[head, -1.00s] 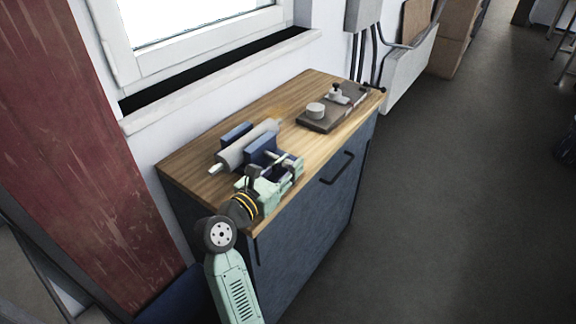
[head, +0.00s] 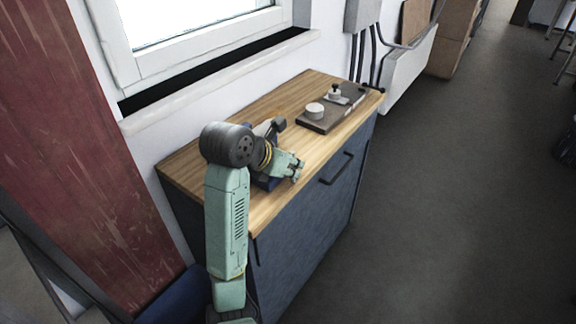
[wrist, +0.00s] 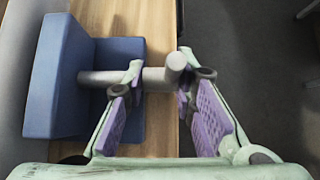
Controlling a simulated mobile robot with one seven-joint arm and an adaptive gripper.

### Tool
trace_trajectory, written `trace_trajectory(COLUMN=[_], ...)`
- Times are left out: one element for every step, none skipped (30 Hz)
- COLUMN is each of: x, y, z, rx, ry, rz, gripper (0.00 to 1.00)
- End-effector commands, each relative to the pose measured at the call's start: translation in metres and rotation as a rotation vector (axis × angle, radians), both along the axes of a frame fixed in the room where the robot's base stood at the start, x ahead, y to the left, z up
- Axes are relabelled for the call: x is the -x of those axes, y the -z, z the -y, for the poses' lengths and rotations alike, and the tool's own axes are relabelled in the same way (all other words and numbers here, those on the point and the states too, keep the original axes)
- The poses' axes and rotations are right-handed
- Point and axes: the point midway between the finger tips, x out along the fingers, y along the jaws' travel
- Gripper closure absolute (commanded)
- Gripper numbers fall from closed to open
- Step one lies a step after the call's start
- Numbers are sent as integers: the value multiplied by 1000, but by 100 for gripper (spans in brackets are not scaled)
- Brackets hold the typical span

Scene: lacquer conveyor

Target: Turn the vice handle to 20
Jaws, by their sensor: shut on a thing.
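The blue vice (wrist: 60,85) stands on the wooden worktop. In the wrist view, a grey rod (wrist: 98,78) runs out from its blue face to the grey vice handle (wrist: 174,64), whose rounded end points up towards the camera. My gripper (wrist: 160,78) has its purple-padded fingers on either side of the handle and is shut on it. How firmly both pads touch is hard to see. In the head view, my gripper (head: 292,168) is at the front of the vice (head: 266,183), and my arm hides most of the vice. No scale or angle mark is readable.
A dark plate (head: 320,122) with a white round piece (head: 315,109) and a small knobbed part (head: 337,92) lies on the worktop (head: 285,107) farther back. The window sill is behind on the left. Open floor lies right of the blue cabinet (head: 310,225).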

Motion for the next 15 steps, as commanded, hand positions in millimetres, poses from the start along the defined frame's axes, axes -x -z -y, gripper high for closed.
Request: trace_trajectory(x=[-1, -1, -2, -2, -2, -3, -3, -3, -3, -3, -4, -4, -4, -4, -4], y=[-1, -1, -1, -1, -1, -2, -2, -2, -2, -2, -2, -2, -2, -2, -3], z=[-4, -4, -4, -4, -4, -4, -4, -4, -3, -3, -3, -2, -2, -1, -1], rx=[-36, -52, -72, -88, -104, -125, -140, -155, -176, -191, -205, -225, -240, -255, -276], ry=[-4, -5, -5, -7, -7, -7, -8, -8, -8, -8, -9, -9, -7, -8, -7], rz=[-32, -54, -82, -103, -126, -153, -175, -196, -226, -247, -269, -297, -319, -341, -369], gripper=[100, 100, 100, 100, 100, 100, 100, 100, 100, 100, 100, 100, 100, 100, 100])
